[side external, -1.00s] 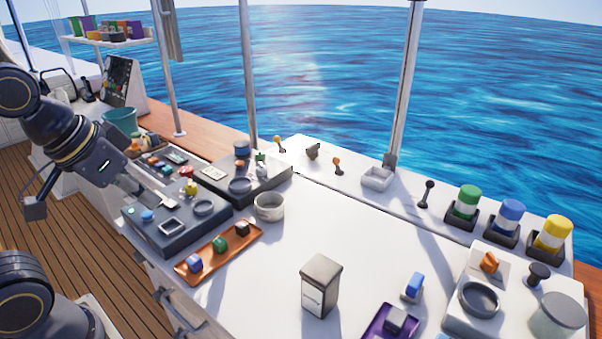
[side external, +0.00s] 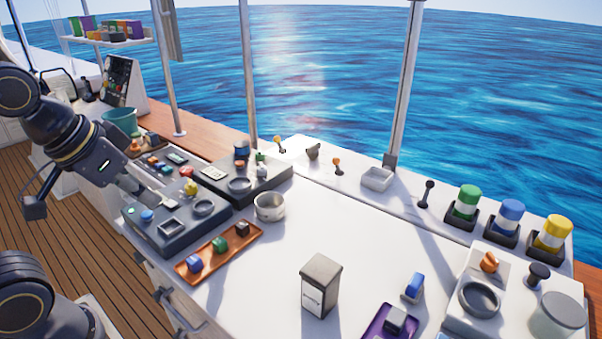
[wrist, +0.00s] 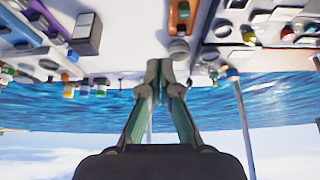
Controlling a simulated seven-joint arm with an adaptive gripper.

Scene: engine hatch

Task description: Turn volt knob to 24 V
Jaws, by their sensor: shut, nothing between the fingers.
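No volt marking is readable, so I cannot tell for sure which control is the volt knob. An orange knob (side external: 488,262) sits on a white panel at the far right. A yellow knob (side external: 190,187) stands on the grey console (side external: 172,238) at the left. My gripper (side external: 152,202) is over the left part of that console, left of the yellow knob; its exact height above the console is unclear. In the wrist view my gripper (wrist: 160,66) has its fingers together and holds nothing.
An orange tray (side external: 190,277) with small blocks lies in front of the console, near a round bowl (side external: 270,207). Green, blue and yellow jars (side external: 512,213) line the right back. The middle of the counter is mostly clear.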

